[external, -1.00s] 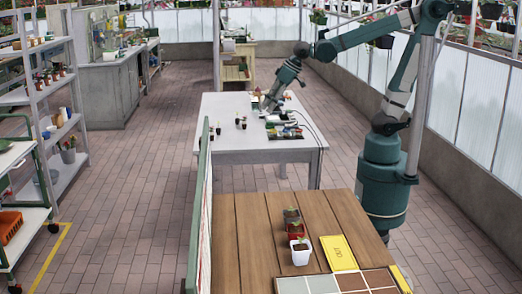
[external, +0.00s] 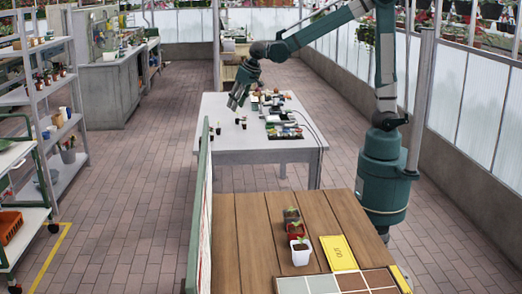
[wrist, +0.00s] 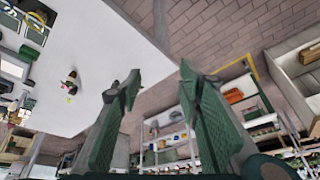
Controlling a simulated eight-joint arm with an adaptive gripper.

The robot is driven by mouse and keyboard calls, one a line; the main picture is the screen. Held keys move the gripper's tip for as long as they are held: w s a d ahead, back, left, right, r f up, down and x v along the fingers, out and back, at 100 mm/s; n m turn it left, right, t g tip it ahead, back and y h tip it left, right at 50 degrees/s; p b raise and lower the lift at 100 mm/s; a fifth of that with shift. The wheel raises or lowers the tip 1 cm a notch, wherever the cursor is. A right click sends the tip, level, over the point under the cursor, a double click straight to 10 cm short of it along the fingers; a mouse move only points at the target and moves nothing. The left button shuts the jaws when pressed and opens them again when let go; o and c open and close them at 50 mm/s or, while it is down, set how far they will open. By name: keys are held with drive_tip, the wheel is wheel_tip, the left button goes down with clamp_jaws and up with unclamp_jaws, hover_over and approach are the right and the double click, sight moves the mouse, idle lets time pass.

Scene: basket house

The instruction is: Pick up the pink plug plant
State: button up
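Small dark plug plants stand on the white table; one (external: 218,130) is toward the table's left edge and a close pair (external: 243,124) is to its right. In the wrist view a small cluster of plants (wrist: 72,82) shows at left, with a speck of pink near it. They are too small for me to tell which is the pink plug plant. My gripper (external: 235,104) is above the left part of the table, beyond these plants. In the wrist view my gripper (wrist: 155,78) is open, with nothing between its fingers.
Trays with pots and plants (external: 284,131) fill the right side of the white table (external: 262,152). A wooden table (external: 255,235) in front holds several pots, a yellow card (external: 338,252) and a sectioned tray (external: 350,283). Shelves (external: 45,100) stand at left.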

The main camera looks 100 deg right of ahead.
drive_tip(key=w+d+f+m+g+p, duration=0.1)
drive_tip(key=w+d+f+m+p, duration=0.15)
drive_tip(key=w+d+f, duration=0.65)
drive_tip(key=m+g+h, duration=0.1)
drive_tip(key=m+g, duration=0.1)
drive_tip(key=m, duration=0.2)
hover_over(212, 132)
drive_tip(key=a, duration=0.3)
wheel_tip(212, 132, down, 8)
drive_tip(key=shift+s+d+f+p, duration=0.2)
drive_tip(key=shift+d+p, duration=0.05)
drive_tip(key=shift+p, duration=0.05)
drive_tip(key=shift+x, duration=1.3)
drive_tip(key=shift+d+b+x, duration=0.15)
drive_tip(key=shift+b+x, duration=0.2)
drive_tip(key=shift+x, duration=0.95)
drive_tip(key=shift+d+b+x, duration=0.15)
drive_tip(key=shift+b+x, duration=0.15)
drive_tip(key=shift+x, duration=1)
drive_tip(key=shift+r, duration=0.15)
drive_tip(key=shift+c, duration=0.6)
drive_tip(key=c, duration=0.7)
